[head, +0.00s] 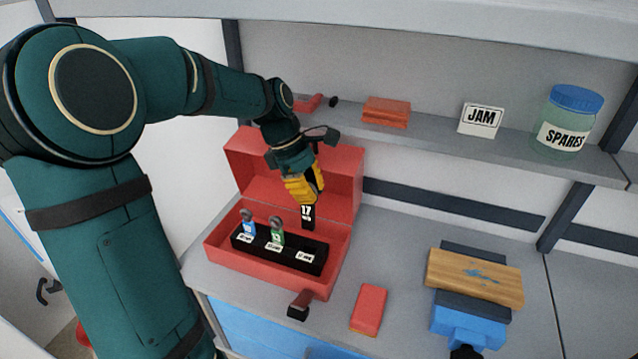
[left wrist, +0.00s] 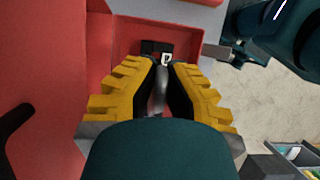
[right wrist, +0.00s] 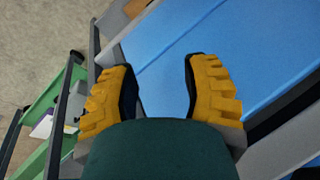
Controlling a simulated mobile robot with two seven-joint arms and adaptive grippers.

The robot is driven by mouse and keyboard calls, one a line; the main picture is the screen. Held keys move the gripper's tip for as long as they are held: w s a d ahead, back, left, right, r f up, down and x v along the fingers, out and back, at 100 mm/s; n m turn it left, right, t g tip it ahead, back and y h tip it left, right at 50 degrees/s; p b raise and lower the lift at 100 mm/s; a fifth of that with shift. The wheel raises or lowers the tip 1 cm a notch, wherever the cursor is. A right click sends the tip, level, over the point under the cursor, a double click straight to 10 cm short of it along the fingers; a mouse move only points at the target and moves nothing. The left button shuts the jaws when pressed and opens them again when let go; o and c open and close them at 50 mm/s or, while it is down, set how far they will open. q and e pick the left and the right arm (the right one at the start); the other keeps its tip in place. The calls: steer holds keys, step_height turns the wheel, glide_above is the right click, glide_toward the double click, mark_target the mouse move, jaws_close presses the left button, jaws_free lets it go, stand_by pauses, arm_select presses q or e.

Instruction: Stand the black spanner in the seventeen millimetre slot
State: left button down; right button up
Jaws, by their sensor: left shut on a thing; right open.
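My left gripper (head: 309,184) is shut on the black spanner (head: 307,216), which hangs upright with a white 17 label, above the right part of the red toolbox. In the left wrist view the spanner (left wrist: 160,90) shows between the two yellow fingers (left wrist: 160,75). A black slotted rack (head: 290,256) lies in the open red toolbox (head: 225,256). A blue-tagged spanner (head: 248,226) and a green-tagged spanner (head: 277,233) stand in its left and middle slots. The right slot, behind a small white label (head: 305,257), looks empty. My right gripper (right wrist: 160,85) is open and empty.
The toolbox's raised lid (head: 345,170) stands behind the gripper. A red block (head: 369,308) and a wooden board (head: 474,276) on a blue vise (head: 466,325) are to the right. The shelf above holds a spares jar (head: 567,120) and a jam sign (head: 481,119).

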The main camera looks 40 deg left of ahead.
arm_select(q)
steer(key=shift+s, duration=0.25)
arm_select(e)
steer(key=shift+s+r, duration=0.1)
steer(key=shift+s, duration=0.15)
steer(key=shift+w, duration=0.1)
arm_select(q)
steer(key=shift+w+r+p, duration=0.1)
steer(key=shift+p, duration=0.35)
steer(key=b, duration=0.3)
glide_above(311, 231)
steer(key=shift+w+a+f, duration=0.1)
steer(key=shift+f, duration=1.4)
steer(key=shift+w+a+f, duration=0.1)
steer(key=shift+f, duration=1.4)
arm_select(e)
steer(key=shift+s+f, duration=0.2)
steer(key=shift+f, duration=0.4)
steer(key=shift+s+f, duration=0.15)
steer(key=shift+f, duration=0.45)
arm_select(q)
steer(key=shift+p, duration=0.9)
arm_select(e)
steer(key=shift+r, duration=1)
arm_select(q)
steer(key=shift+f+b, duration=1.55)
steer(key=shift+f, duration=1.2)
arm_select(e)
steer(key=shift+f, duration=1.55)
